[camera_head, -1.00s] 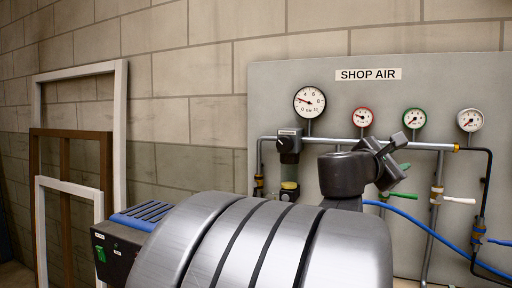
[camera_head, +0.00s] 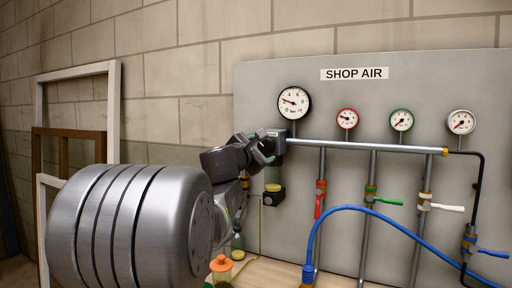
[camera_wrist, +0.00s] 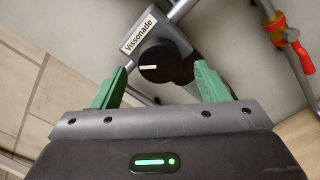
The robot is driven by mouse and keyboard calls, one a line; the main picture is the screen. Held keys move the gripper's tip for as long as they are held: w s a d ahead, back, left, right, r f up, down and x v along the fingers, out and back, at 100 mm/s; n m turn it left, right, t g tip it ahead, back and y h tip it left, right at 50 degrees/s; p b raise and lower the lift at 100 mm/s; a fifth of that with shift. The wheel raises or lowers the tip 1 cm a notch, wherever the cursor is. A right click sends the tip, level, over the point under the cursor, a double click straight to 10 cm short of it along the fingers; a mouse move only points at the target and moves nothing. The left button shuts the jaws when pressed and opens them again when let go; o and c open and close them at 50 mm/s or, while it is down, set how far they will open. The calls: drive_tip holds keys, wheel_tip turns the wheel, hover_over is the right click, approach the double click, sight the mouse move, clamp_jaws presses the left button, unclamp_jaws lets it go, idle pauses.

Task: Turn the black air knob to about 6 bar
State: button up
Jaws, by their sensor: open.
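The black air knob (camera_wrist: 160,62) fills the middle of the wrist view, with a white line across its face. It sits on a grey regulator body with a "Vissonade" label (camera_wrist: 139,33). My gripper (camera_wrist: 163,68) is open, its green fingers on either side of the knob with visible gaps. In the head view my gripper (camera_head: 262,150) is at the regulator (camera_head: 277,141) at the left end of the pipe, and hides the knob. The large white gauge (camera_head: 293,103) above it has its needle pointing to the upper left, in the lower part of the scale.
Three small gauges, red-rimmed (camera_head: 347,118), green-rimmed (camera_head: 401,120) and white (camera_head: 461,122), hang to the right. Below the pipe are valves with red, green (camera_head: 386,200), white and blue handles. A blue hose (camera_head: 375,211) loops in front. Empty frames lean at left.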

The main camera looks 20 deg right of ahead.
sight(266, 147)
drive_tip(key=shift+x, duration=1.35)
drive_tip(key=shift+c, duration=0.2)
drive_tip(key=c, duration=1)
drive_tip(key=shift+o, duration=0.2)
